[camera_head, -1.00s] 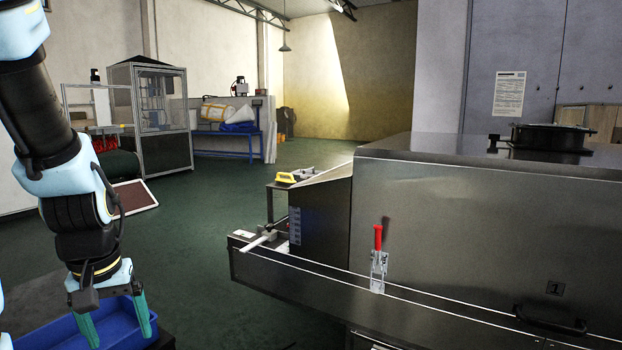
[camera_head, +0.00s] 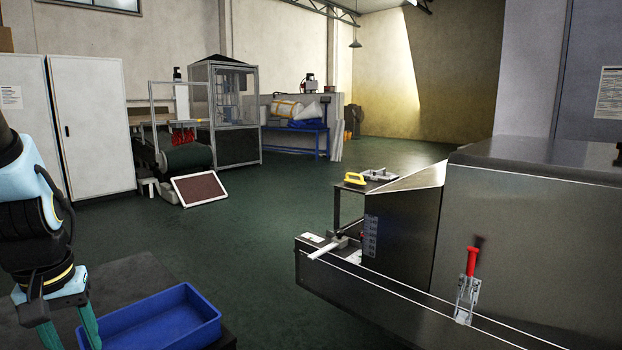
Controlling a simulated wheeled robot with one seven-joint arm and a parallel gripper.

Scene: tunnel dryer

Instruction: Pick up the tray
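A shallow blue tray (camera_head: 213,313) sits on a dark low table (camera_head: 128,272) at the bottom left. Its near side is cut off by the frame's lower edge, and the inside that shows is empty. My gripper (camera_head: 70,338) hangs at the lower left with its two green fingers pointing down and spread apart. Nothing shows between them. In the picture, the right finger is close to the tray's left edge. I cannot tell whether they touch, and the fingertips run to the frame's lower edge.
A steel dryer (camera_head: 530,240) with a red-handled clamp (camera_head: 470,270) fills the right side. A yellow-handled tool (camera_head: 355,178) lies on a stand beside it. White cabinets (camera_head: 92,125) and a framed screen (camera_head: 199,189) stand further back. Green floor (camera_head: 250,235) between is clear.

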